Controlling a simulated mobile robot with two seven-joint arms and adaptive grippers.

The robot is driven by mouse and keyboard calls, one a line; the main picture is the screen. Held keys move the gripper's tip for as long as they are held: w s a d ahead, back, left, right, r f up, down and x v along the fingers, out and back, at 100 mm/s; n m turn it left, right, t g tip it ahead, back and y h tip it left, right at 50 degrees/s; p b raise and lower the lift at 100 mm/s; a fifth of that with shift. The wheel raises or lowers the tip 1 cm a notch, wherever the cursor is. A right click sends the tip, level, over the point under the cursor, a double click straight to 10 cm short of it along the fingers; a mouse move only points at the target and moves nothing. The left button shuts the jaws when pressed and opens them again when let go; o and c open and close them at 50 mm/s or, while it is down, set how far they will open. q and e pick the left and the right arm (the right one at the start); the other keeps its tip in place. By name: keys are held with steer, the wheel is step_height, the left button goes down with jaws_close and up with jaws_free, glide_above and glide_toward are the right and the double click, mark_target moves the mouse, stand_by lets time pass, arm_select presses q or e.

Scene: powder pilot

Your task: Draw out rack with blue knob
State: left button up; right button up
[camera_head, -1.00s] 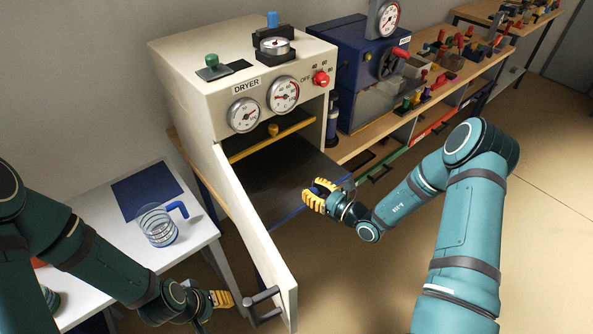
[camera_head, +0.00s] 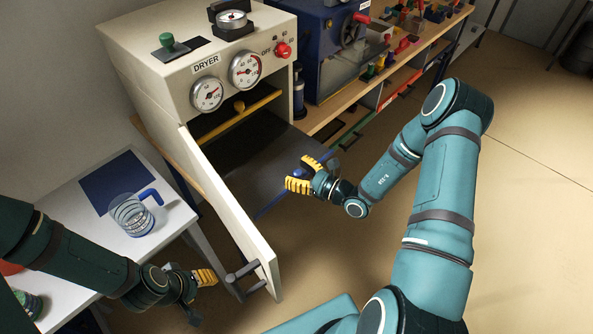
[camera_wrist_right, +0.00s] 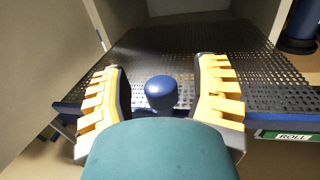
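The dryer (camera_head: 150,75) has its door (camera_head: 235,215) swung open. A dark mesh rack (camera_head: 235,165) with a blue front edge sticks out of its opening. It also shows in the right wrist view (camera_wrist_right: 210,65). The rack's blue knob (camera_wrist_right: 161,92) stands between the two yellow fingers of my right gripper (camera_wrist_right: 161,100), with a visible gap on each side. In the head view my right gripper (camera_head: 306,175) is open at the rack's front edge. My left gripper (camera_head: 205,278) is left of the door handle (camera_head: 245,275) and apart from it; its finger opening is unclear.
A rack with a yellow knob (camera_head: 239,106) sits higher in the dryer. A white table (camera_head: 175,215) at left holds a blue mat (camera_head: 118,182) and a glass jug (camera_head: 132,214). A blue machine (camera_head: 330,45) stands right of the dryer. Open floor lies at right.

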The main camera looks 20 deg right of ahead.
steer(key=v, duration=1.2)
stand_by(0.5)
